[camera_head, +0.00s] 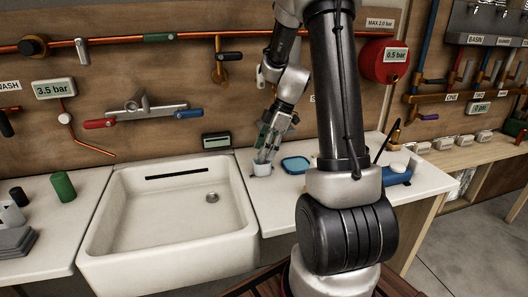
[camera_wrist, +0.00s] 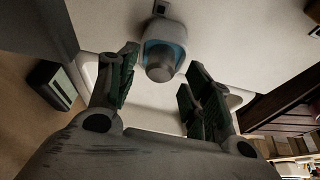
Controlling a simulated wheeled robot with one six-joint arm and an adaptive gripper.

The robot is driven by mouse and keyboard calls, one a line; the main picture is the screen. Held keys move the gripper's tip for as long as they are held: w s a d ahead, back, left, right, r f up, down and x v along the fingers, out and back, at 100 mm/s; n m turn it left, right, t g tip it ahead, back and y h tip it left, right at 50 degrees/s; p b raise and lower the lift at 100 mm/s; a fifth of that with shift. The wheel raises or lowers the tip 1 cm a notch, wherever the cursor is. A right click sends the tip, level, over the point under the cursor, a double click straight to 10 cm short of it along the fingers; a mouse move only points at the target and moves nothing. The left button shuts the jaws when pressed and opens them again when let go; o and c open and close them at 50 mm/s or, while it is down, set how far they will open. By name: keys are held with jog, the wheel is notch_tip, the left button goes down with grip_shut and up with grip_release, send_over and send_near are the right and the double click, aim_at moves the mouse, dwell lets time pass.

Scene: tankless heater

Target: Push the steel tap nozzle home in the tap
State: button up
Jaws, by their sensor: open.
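The steel tap (camera_head: 147,108) is on the wooden wall above the sink, with a red handle at its left and a blue one at its right. My gripper (camera_head: 266,152) points down over the counter right of the sink, at a small pale holder (camera_head: 262,169). In the wrist view my gripper (camera_wrist: 158,88) is open, its green-padded fingers apart. A short grey cylinder (camera_wrist: 160,72), possibly the steel nozzle, sits in a blue-lined holder (camera_wrist: 164,32) beyond the fingertips. No finger visibly touches it. The fingers partly hide the holder in the head view.
The white sink (camera_head: 172,215) is left of my gripper. A blue dish (camera_head: 295,164) lies on the counter to its right. A dark display box (camera_head: 216,140) stands behind the sink. A green cylinder (camera_head: 63,186) and grey blocks stand at far left.

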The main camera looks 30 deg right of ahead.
jog(key=s+a+r+m+h, duration=0.1)
jog(key=s+r+m, duration=0.15)
jog(key=r, duration=0.35)
jog(key=s+a+r+m, duration=0.1)
jog(key=s+r, duration=0.3)
jog(key=r, duration=0.2)
jog(key=s+a+r+m+t+h, duration=0.1)
jog(key=s+a+r+m, duration=0.1)
jog(key=s+m, duration=0.3)
jog(key=s+a+r+m+t+h, duration=0.2)
jog(key=s+m, duration=0.3)
jog(key=s, duration=0.7)
jog(key=shift+r+m, duration=0.15)
jog(key=shift+m, duration=0.2)
dwell(0.9)
